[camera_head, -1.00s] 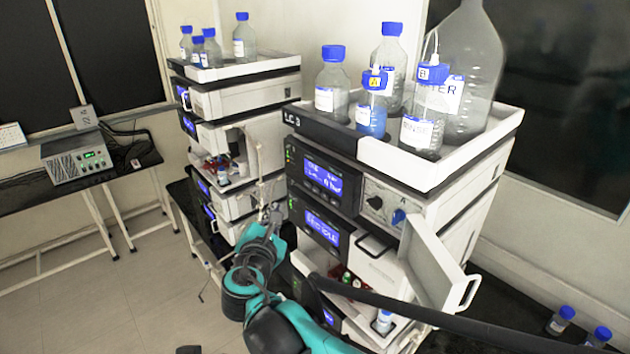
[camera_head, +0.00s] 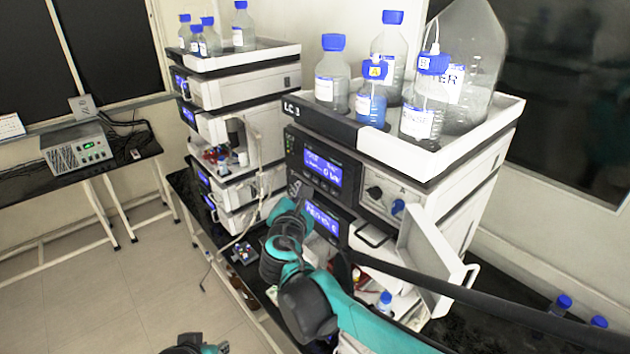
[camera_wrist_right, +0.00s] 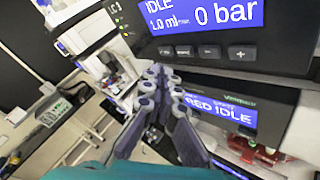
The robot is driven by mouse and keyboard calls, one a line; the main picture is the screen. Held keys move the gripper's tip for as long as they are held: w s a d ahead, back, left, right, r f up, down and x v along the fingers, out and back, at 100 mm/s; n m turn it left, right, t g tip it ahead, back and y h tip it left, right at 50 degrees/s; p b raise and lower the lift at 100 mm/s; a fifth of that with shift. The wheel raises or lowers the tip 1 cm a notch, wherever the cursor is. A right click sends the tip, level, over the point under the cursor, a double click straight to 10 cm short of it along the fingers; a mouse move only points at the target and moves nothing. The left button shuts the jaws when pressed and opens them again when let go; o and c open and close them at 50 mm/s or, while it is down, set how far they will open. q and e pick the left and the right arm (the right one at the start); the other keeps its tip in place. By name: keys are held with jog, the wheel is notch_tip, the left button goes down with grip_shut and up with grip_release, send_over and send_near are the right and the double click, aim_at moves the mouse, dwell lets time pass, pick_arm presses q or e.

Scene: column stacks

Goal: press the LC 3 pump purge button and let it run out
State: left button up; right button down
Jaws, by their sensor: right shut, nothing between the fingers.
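The LC 3 stack has its label (camera_head: 302,110) on the front of its top tray. Below it is the pump module with a lit blue display (camera_head: 322,168), which also shows in the right wrist view (camera_wrist_right: 205,14) reading IDLE, 1.0 ml and 0 bar. A row of small buttons (camera_wrist_right: 210,52) runs under that display; which one is purge is too small to read. My right gripper (camera_head: 296,188) is shut and empty in front of the panel's lower left. In the right wrist view its fingertips (camera_wrist_right: 160,73) are just below the leftmost button, contact not visible.
Blue-capped bottles (camera_head: 333,80) stand in the white-rimmed top tray. Knobs (camera_head: 398,206) sit right of the display. An open white door (camera_head: 432,255) juts out lower right, near a dark arm link of mine. A second instrument stack (camera_head: 240,90) stands behind left.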

jog(key=shift+w+d, duration=0.55)
jog(key=shift+d, duration=0.15)
jog(key=shift+d, duration=0.1)
dwell(0.9)
jog(key=shift+w+d, duration=0.25)
jog(key=shift+d, duration=0.05)
jog(key=shift+w+d, duration=0.2)
jog(key=shift+d, duration=0.1)
dwell(0.7)
jog(key=shift+a, duration=0.1)
jog(key=shift+s+a, duration=0.5)
jog(key=shift+a, duration=0.1)
jog(key=s+a, duration=0.1)
jog(key=a, duration=0.1)
jog(key=s+a, duration=0.2)
jog(key=shift+b, duration=0.3)
dwell(0.3)
